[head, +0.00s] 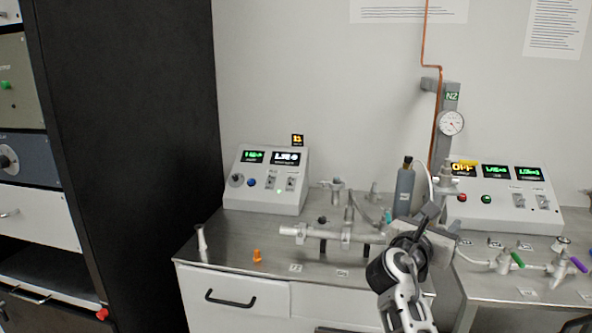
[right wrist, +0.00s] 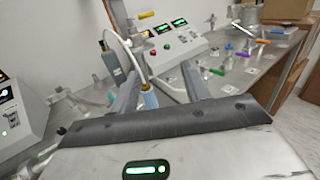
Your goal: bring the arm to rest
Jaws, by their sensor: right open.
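My right arm (head: 402,290) comes up from the bottom in the head view. Its right gripper (head: 432,211) is over the bench, in front of the grey bottle (head: 404,190). In the right wrist view the two dark fingers of the right gripper (right wrist: 159,80) stand apart. A blue-handled part (right wrist: 148,96) shows in the gap between them, and I cannot tell its distance. No object is seen held. The left gripper is not in view.
The steel bench (head: 235,232) carries a left control box (head: 268,180), a metal pipe manifold (head: 330,233) and a small orange part (head: 257,255). A right control box (head: 500,197) and valves (head: 505,262) stand to the right. A dark cabinet (head: 130,150) rises at left.

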